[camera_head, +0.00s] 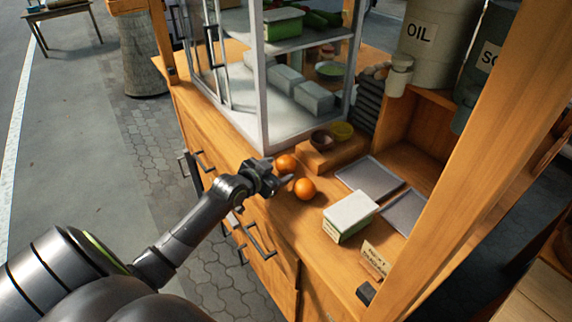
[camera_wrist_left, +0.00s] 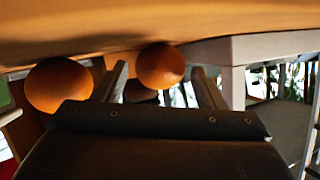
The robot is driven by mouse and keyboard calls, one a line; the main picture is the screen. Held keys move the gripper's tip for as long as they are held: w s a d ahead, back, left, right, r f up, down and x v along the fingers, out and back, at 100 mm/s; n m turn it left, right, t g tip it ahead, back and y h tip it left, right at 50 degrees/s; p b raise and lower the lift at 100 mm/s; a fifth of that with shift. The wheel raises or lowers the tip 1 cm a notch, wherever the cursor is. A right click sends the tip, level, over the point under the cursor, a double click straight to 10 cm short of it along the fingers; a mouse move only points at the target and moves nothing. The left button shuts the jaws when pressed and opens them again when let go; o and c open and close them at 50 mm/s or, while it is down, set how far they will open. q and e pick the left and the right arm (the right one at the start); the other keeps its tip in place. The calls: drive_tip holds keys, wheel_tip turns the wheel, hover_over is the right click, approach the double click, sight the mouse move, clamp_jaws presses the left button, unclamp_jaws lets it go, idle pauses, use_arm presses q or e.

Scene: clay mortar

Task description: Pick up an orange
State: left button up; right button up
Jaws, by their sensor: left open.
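Two oranges rest on the wooden counter: a far orange (camera_head: 285,163) and a near orange (camera_head: 305,188) just to its right. My left gripper (camera_head: 279,172) is open and low over the counter, with the far orange in front of its jaws. In the left wrist view, which looks upside down, the far orange (camera_wrist_left: 160,66) shows in the gap between the two fingers (camera_wrist_left: 163,84). The near orange (camera_wrist_left: 58,85) is outside the fingers, to the left. I cannot tell whether a finger touches either orange. My right gripper is not in view.
A glass display case (camera_head: 262,90) stands just behind the oranges. A wooden block (camera_head: 325,156) with small bowls is beside them. A white-topped box (camera_head: 350,214), metal trays (camera_head: 370,178) and a small sign (camera_head: 375,260) lie to the right. The counter's front edge is beneath my left arm.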

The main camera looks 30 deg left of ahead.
use_arm(q)
drive_tip(key=shift+x, duration=1.25)
drive_tip(key=c, duration=0.8)
